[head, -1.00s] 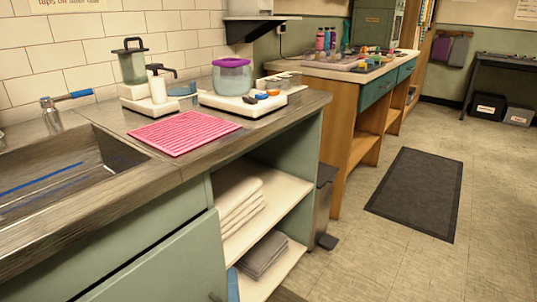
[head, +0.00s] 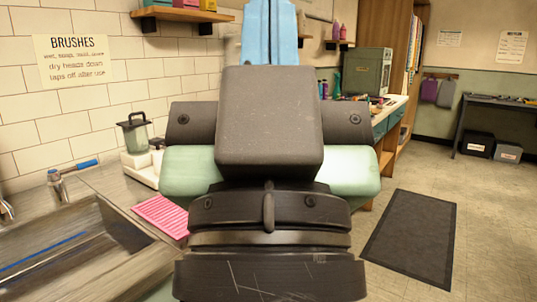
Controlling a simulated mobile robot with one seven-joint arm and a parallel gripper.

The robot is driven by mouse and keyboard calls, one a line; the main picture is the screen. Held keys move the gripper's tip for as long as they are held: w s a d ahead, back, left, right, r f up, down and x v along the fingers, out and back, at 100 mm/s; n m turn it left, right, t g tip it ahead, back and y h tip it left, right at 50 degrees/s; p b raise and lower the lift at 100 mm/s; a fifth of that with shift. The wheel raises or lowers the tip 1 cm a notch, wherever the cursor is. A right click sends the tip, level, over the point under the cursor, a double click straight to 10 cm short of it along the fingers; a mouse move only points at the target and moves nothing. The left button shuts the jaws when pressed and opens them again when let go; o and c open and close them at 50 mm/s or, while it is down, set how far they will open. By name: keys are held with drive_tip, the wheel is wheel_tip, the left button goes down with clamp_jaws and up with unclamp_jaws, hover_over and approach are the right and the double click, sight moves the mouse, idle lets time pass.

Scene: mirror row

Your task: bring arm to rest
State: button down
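My arm fills the middle of the head view, seen from behind, with a dark boxy housing, dark round joints and pale green side parts. Above the housing, a light blue part with narrow dark gaps stands upright and runs off the top edge. I cannot make out whether this is my gripper or another arm piece. No fingertips show clearly, and no held object can be seen. The arm hides part of the counter and the shelves behind it.
The counter with a sink (head: 75,243), a pink ribbed mat (head: 161,216) and a lidded green jar (head: 134,134) lies at the left. A wall shelf (head: 180,15) hangs above. A dark floor mat (head: 411,238) lies on open floor at the right, before a dark table (head: 500,103).

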wheel_tip(320, 180, up, 30)
drive_tip(key=p, duration=2.7)
drive_tip(key=shift+f, duration=0.1)
